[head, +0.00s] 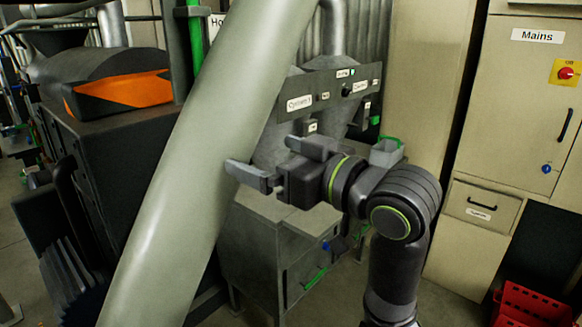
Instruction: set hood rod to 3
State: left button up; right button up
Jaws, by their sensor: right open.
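My right gripper (284,163) is in the middle of the head view, on the arm that rises from the lower right. Its two fingers are spread and nothing shows between them. One finger overlaps the edge of a thick grey pipe (203,175) in the picture; I cannot tell whether they touch. A green upright rod (196,42) shows at the top, left of the pipe, beside a white label (216,25) starting "Ho"; the rest of the label is hidden by the pipe. I cannot tell whether this is the hood rod, and no number scale is readable. My left gripper is not in view.
A dark machine with an orange panel (122,92) stands at left. A grey control panel (330,88) with small labels is behind my gripper. A cream cabinet labelled "Mains" (537,36) stands at right, with a red crate (535,305) below. Some floor is clear near the bottom.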

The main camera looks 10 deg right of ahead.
jog(key=shift+v, duration=1.65)
